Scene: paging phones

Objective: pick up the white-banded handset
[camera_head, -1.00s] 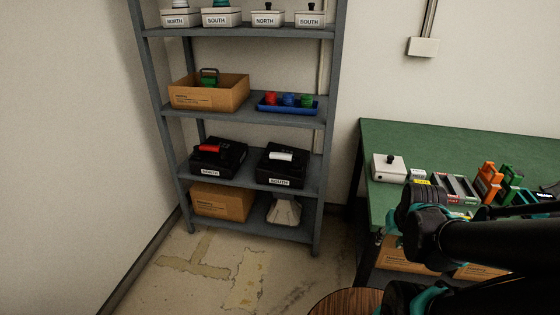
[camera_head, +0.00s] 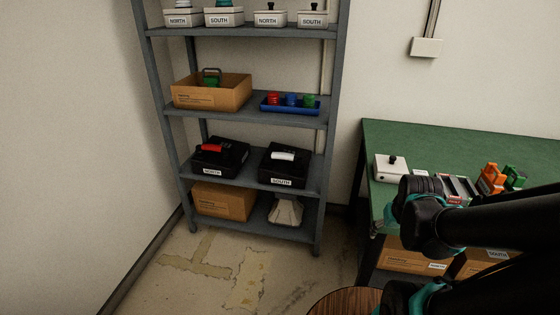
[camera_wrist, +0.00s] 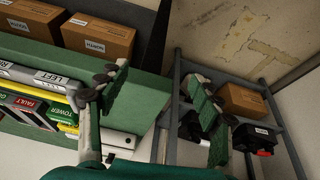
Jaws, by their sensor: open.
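The white-banded handset (camera_head: 283,156) lies across the top of a black phone (camera_head: 270,168) labelled SOUTH, on the shelf above the bottom one. A red-banded handset (camera_head: 212,148) is on the matching NORTH phone (camera_head: 222,160) to its left.
The grey shelf unit has upright posts and shelves close above the phones. A cardboard box (camera_head: 222,201) and a pale object (camera_head: 286,210) are below. The green table (camera_head: 460,144) stands right, with a white box (camera_head: 388,168) and racks near my arm.

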